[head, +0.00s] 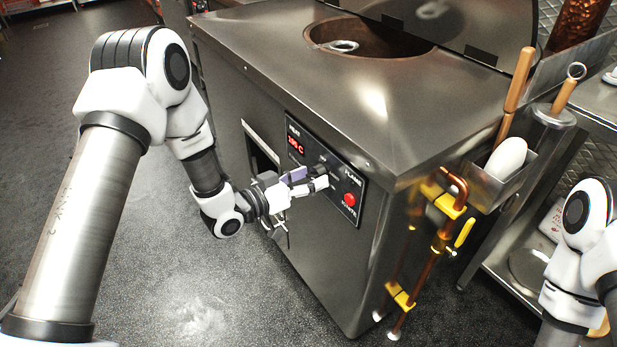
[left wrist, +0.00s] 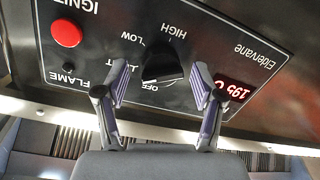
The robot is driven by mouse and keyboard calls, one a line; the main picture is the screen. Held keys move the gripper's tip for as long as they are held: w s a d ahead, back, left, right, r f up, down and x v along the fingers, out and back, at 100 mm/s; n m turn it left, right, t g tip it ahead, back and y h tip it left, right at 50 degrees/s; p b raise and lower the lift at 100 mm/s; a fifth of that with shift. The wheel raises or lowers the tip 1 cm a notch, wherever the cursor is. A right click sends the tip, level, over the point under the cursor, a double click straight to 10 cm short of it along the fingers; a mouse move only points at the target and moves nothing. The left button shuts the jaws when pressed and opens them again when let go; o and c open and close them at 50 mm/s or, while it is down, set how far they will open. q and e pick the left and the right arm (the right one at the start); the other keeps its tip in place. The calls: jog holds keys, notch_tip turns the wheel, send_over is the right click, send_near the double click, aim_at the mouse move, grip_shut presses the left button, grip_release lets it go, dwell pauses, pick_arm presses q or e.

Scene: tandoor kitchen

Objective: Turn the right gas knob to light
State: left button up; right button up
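A black gas knob (left wrist: 163,64) sits on the dark control panel (head: 312,166) on the front of the steel tandoor. OFF, LOW and HIGH labels and a partly hidden label surround it, upside down in the left wrist view. I cannot tell its setting for sure. Only this one knob shows. My left gripper (head: 307,181) is at the panel. In the left wrist view its two fingers (left wrist: 160,82) are apart, one on each side of the knob, with visible gaps. My right arm (head: 580,250) shows at the right edge; its gripper is out of view.
A red ignite button (head: 349,199) and a lit temperature display (head: 296,144) flank the knob. Copper gas pipes with yellow fittings (head: 451,206) stand right of the panel. A dark opening (head: 262,158) is left of it. The floor in front is clear.

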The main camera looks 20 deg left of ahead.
pick_arm(q)
jog(key=v, duration=1.2)
